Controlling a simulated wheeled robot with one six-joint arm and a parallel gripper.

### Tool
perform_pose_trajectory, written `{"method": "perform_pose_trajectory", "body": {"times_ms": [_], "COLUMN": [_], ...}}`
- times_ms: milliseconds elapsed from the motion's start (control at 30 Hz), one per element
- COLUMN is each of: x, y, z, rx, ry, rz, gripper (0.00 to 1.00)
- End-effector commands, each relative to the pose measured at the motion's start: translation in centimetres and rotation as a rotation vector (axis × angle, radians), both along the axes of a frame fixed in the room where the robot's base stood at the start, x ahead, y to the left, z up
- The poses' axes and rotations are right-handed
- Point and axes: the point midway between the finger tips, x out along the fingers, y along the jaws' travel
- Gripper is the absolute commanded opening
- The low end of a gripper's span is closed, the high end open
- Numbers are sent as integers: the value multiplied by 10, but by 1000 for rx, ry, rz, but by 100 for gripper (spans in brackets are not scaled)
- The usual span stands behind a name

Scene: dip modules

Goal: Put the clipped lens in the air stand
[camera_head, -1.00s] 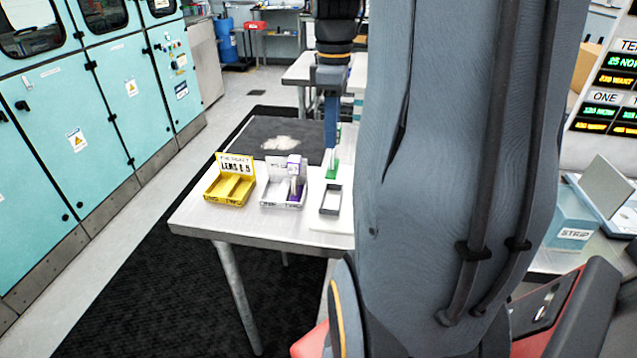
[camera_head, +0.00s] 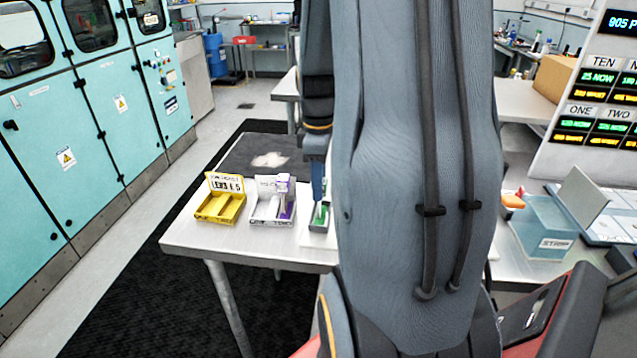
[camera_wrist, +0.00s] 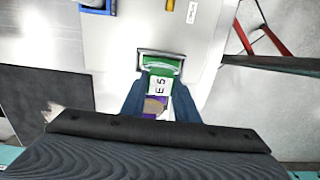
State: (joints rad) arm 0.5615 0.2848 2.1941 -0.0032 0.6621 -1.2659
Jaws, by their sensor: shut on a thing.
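My gripper (camera_head: 318,192) points down, with its blue fingers shut on a green piece with a white block, which I take as the clipped lens (camera_head: 319,216). In the wrist view the piece sits between the fingertips (camera_wrist: 161,88), with its white face (camera_wrist: 159,86) marked "E 5". Its green end overlaps a small dark rectangular open frame (camera_wrist: 142,54) on the table, possibly the air stand; whether it rests on the bottom cannot be told. A purple part (camera_wrist: 151,115) shows between the fingers, nearer my wrist. My arm hides part of the table.
Left of the frame stand a white tray (camera_head: 262,212) with a purple-and-white upright piece (camera_head: 284,190), and a yellow tray (camera_head: 221,207) with a lettered back. The white table's (camera_head: 200,238) front left is clear. Teal cabinets (camera_head: 90,110) line the left.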

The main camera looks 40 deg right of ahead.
Motion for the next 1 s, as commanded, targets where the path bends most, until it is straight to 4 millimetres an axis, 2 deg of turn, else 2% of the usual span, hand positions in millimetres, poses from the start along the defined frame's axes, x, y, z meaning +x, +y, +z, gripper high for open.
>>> {"method": "perform_pose_trajectory", "body": {"times_ms": [100,133,233,533,667,767,1000], "x": [0,0,0,0,1,1,2], "y": [0,0,0,0,0,-1,-1], "z": [-2,-3,-2,-1,6,18,67], "rx": [0,0,0,0,-1,-2,-4], "ry": [0,0,0,0,-2,-3,-6], "rz": [0,0,0,0,0,0,-1], "gripper": [0,29,46,46,46,46,46]}}
